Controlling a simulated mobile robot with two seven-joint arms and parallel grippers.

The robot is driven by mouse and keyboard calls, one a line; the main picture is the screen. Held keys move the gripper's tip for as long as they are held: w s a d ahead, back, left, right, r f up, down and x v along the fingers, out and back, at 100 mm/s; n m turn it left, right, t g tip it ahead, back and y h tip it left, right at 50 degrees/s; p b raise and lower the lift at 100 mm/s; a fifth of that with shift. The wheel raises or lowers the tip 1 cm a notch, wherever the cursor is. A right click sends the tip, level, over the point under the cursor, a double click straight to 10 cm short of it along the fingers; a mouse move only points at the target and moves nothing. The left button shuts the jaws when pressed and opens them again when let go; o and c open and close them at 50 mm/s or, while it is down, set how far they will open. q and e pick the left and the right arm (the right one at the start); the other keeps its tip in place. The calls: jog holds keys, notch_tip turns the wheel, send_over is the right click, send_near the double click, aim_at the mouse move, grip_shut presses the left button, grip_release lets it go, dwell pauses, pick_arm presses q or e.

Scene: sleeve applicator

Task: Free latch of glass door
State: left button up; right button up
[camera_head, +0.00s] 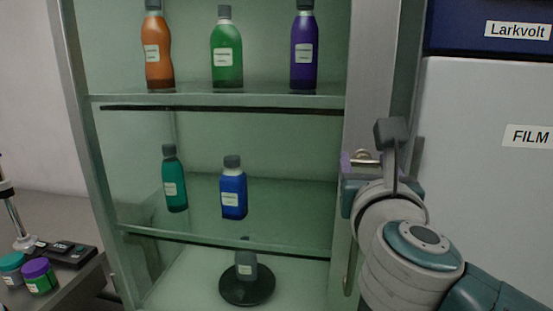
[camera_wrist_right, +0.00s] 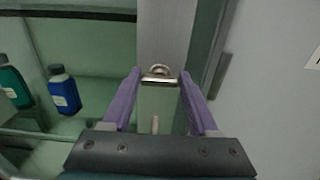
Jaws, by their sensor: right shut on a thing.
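The glass door (camera_head: 260,135) fills the middle of the head view, with shelves of bottles behind it. The metal latch (camera_head: 362,156) is on the grey frame at the door's right side. In the right wrist view the latch (camera_wrist_right: 160,81) shows as a shiny plate with a rounded knob above it. My right gripper (camera_wrist_right: 160,74) has its purple fingers on either side of the latch and is shut on it. In the head view my right wrist and arm partly hide the gripper and the frame below. My left gripper is not in view.
Bottles, such as an orange one (camera_head: 156,50) and a blue one (camera_head: 234,192), stand inside. A vertical handle (camera_head: 349,269) is below the latch. A white cabinet (camera_head: 480,180) labelled FILM is close on the right. Jars (camera_head: 38,275) stand on a surface at lower left.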

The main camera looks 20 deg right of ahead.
jog(key=c, duration=0.4)
jog(key=shift+n, duration=0.4)
jog(key=n+p, duration=0.2)
jog(key=shift+n, duration=0.4)
jog(key=n+p, duration=0.2)
jog(key=n, duration=0.2)
jog(key=shift+w+a+n, duration=0.1)
jog(key=shift+n, duration=0.2)
jog(key=n+p, duration=0.2)
jog(key=n, duration=0.3)
jog(key=shift+a+f, duration=0.1)
jog(key=shift+f+n+p, duration=0.15)
jog(key=shift+n+p, duration=0.65)
jog(key=shift+n, duration=1.6)
